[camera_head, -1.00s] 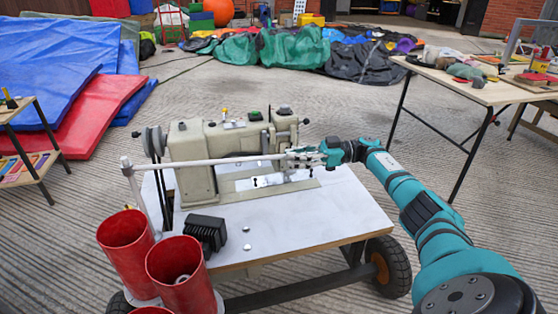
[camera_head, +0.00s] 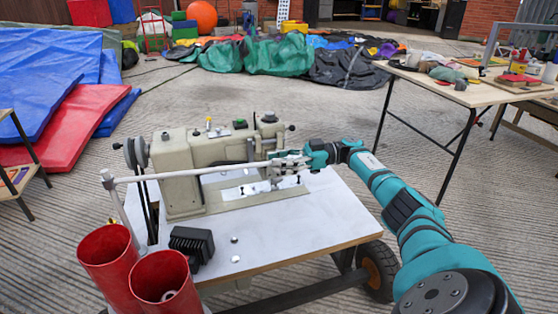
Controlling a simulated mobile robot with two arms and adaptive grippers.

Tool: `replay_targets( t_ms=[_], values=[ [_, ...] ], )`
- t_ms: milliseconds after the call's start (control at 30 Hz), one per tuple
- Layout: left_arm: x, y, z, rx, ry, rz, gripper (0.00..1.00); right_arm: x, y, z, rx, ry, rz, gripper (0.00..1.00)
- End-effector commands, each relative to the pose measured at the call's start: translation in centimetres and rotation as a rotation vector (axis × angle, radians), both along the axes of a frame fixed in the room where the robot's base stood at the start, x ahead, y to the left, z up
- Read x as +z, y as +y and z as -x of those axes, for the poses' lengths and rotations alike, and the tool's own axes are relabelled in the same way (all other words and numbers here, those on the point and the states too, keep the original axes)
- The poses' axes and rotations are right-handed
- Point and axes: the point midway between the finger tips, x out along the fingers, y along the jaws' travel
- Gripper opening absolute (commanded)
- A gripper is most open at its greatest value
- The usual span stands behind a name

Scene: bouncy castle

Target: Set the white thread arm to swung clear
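The white thread arm (camera_head: 195,171) is a long thin rod on an upright post at the table's left corner. It reaches right across the front of the beige sewing machine (camera_head: 215,146), at about mid-height of its body. My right gripper (camera_head: 284,163) is at the rod's right end, beside the machine's needle end. Its fingers appear closed around the rod's tip, though they are small in this view. My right arm comes in from the lower right. My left gripper is not in view.
The machine stands on a white wheeled table (camera_head: 275,235). Red cone-shaped cups (camera_head: 107,262) and a black pedal-like block (camera_head: 191,242) are at its near left. A wooden table (camera_head: 465,92) with tools stands at the right. Blue mats (camera_head: 45,85) lie at the left. Open concrete floor surrounds the table.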

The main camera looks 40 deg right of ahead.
Motion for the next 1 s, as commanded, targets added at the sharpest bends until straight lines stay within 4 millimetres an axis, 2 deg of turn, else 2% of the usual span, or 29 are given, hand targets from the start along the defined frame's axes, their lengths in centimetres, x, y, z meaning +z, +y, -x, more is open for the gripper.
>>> replay_targets(
  t_ms=[133,267,367,500,633,800,1000],
  values=[
    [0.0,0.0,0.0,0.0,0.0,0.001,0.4,-0.4,0.0,0.1,-0.001,0.009,0.005,0.36],
    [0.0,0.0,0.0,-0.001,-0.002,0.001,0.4,0.3,-0.1,0.1,-0.001,0.007,0.006,0.36],
    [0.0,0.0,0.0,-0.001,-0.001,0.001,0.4,2.0,-0.1,0.1,0.0,0.002,0.007,0.36],
    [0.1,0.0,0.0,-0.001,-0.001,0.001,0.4,5.7,-0.1,0.1,-0.001,-0.014,0.001,0.36],
    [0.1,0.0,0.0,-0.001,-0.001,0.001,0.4,8.3,0.0,0.1,0.0,-0.016,0.002,0.36],
    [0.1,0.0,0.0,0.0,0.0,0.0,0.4,9.9,0.1,0.0,0.001,-0.006,0.001,0.36],
    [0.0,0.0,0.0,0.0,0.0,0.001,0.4,10.3,0.1,0.0,0.001,-0.003,0.001,0.36]
  ],
)
